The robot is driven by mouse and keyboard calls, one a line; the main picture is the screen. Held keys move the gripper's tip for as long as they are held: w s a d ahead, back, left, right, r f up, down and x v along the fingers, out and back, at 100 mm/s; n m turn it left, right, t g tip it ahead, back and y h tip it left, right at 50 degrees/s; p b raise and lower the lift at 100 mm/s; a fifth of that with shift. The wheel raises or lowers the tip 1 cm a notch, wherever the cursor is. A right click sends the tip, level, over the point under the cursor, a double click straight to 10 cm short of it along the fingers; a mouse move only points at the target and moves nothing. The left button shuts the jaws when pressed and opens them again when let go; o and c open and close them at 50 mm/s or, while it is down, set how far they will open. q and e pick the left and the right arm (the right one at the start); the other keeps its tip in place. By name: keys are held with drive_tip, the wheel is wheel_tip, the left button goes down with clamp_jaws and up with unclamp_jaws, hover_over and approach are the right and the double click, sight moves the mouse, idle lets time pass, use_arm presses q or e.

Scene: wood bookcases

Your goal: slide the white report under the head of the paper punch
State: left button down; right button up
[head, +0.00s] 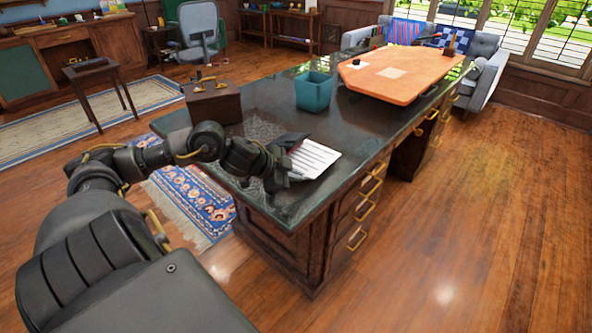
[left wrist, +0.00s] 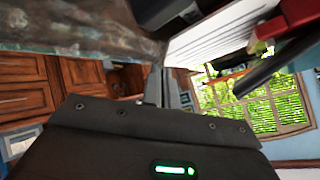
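The white report (head: 315,160) is over the near right part of the dark desk top, its printed lines showing. My left gripper (head: 287,172) is at its left edge. In the left wrist view the report (left wrist: 215,38) fills the upper middle, and my left fingers (left wrist: 168,80) are close together at its corner, apparently pinching it. A dark object (head: 289,140) just behind the gripper may be the paper punch. A black shape (left wrist: 170,10) beside the report in the wrist view may be the same object. Its head cannot be made out. My right gripper is out of view.
The desk (head: 270,205) also holds a wooden box (head: 212,103), a teal bin (head: 314,92) and an orange board (head: 402,80). Desk top between the bin and the report is clear. A red object (left wrist: 295,18) at the wrist view's edge is unclear.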

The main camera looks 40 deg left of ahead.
use_arm(q)
drive_tip(key=c, duration=2.1)
unclamp_jaws()
drive_tip(key=o, duration=0.5)
drive_tip(key=shift+s+a, duration=0.1)
drive_tip(key=shift+s, duration=0.05)
drive_tip(key=v, duration=0.2)
drive_tip(key=shift+s+r, duration=0.3)
drive_tip(key=shift+p+v, duration=1.9)
drive_tip(key=shift+v, duration=2)
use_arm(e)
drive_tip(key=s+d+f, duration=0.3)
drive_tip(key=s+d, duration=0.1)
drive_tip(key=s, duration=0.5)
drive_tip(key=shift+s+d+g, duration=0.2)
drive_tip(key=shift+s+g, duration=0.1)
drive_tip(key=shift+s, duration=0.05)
